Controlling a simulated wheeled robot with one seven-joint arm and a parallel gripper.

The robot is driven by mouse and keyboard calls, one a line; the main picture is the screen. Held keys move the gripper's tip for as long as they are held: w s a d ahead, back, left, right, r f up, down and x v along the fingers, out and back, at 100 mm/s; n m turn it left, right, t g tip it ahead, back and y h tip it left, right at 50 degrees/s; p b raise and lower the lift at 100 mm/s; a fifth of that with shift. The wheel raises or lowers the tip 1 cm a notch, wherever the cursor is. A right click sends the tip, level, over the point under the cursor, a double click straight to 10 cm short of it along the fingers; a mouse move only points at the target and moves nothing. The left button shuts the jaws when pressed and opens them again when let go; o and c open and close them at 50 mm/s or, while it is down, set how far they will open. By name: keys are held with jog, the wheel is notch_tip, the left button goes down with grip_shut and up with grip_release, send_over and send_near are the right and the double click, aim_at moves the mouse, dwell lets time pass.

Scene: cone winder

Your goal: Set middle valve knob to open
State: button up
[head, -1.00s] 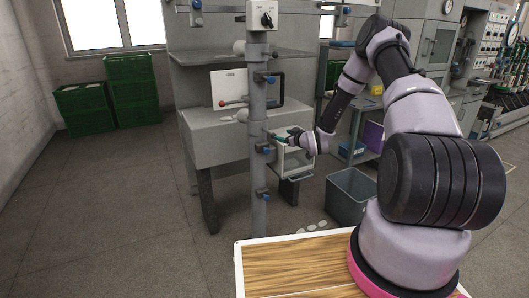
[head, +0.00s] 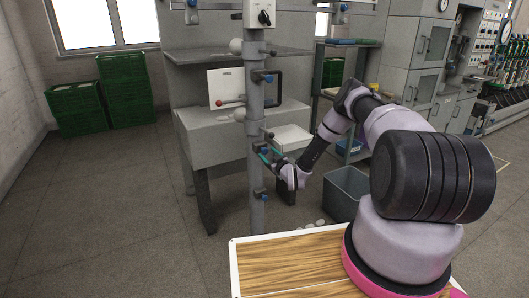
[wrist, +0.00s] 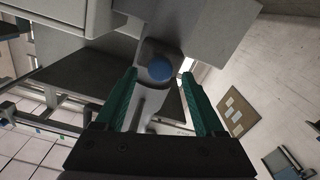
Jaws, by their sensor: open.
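A grey vertical pipe (head: 256,120) carries several blue valve knobs, one above another: an upper knob (head: 269,78), a middle knob (head: 264,148) and a lower knob (head: 260,194). My gripper (head: 267,156) is at the middle knob's height, coming from the right. In the wrist view, a round blue knob (wrist: 160,69) shows between and just beyond the green fingertips of my open gripper (wrist: 160,78). There is a gap on both sides, and I cannot make out any contact. The knob's pointer or setting cannot be read.
A switch box (head: 260,14) sits at the top of the pipe. A grey machine (head: 212,140) stands behind it. A grey bin (head: 345,190) is on the floor to the right, and green crates (head: 127,90) stand at the back left. The floor at left is clear.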

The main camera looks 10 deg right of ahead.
aim_at(266, 151)
jog(key=shift+x, duration=1.95)
grip_shut()
